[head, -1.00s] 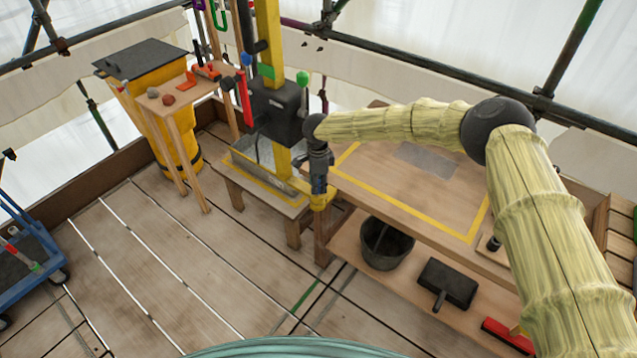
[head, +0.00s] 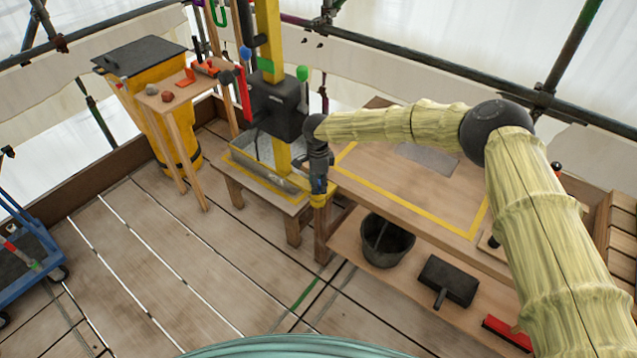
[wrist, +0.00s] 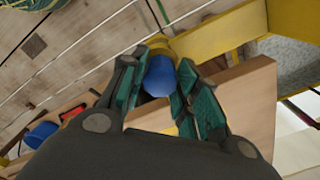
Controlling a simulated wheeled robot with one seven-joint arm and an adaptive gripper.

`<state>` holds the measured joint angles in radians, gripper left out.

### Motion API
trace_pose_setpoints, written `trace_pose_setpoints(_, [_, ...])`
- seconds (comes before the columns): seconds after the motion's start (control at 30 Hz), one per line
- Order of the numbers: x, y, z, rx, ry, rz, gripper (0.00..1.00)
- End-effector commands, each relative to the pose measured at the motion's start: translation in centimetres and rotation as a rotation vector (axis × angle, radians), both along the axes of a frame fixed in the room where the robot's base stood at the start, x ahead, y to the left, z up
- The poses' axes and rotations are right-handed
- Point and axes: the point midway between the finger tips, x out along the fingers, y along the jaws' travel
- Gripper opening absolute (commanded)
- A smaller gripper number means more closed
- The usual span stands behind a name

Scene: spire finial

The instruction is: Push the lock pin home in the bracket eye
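In the wrist view, the blue round head of the lock pin (wrist: 159,78) lies between the two teal-padded fingers of my gripper (wrist: 165,72). The fingers stand parted, one on each side of it, with little or no gap. I cannot tell whether both pads press on it. The yellow bracket (wrist: 160,44) shows just beyond the head; its eye and the pin's shank are hidden. In the head view, my gripper (head: 319,187) points down at the yellow bracket (head: 321,201) at the left front corner of the workbench. How deep the pin sits cannot be seen.
The workbench (head: 395,195) extends right, with a bucket (head: 386,240) and a black tool (head: 449,281) on its lower shelf. A yellow post (head: 268,35) with a dark box (head: 277,108) and a metal trough (head: 262,176) stand left of my gripper. Open plank floor lies in front.

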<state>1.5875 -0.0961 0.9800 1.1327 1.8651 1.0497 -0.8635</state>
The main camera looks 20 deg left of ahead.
Motion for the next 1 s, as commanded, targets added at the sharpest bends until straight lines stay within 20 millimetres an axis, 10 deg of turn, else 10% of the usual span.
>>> trace_pose_setpoints(0.53, [0.1,0.0,0.8,0.000,-0.001,0.000,0.54])
trace_pose_setpoints(1.0, [0.1,0.0,8.7,0.001,-0.002,0.000,0.54])
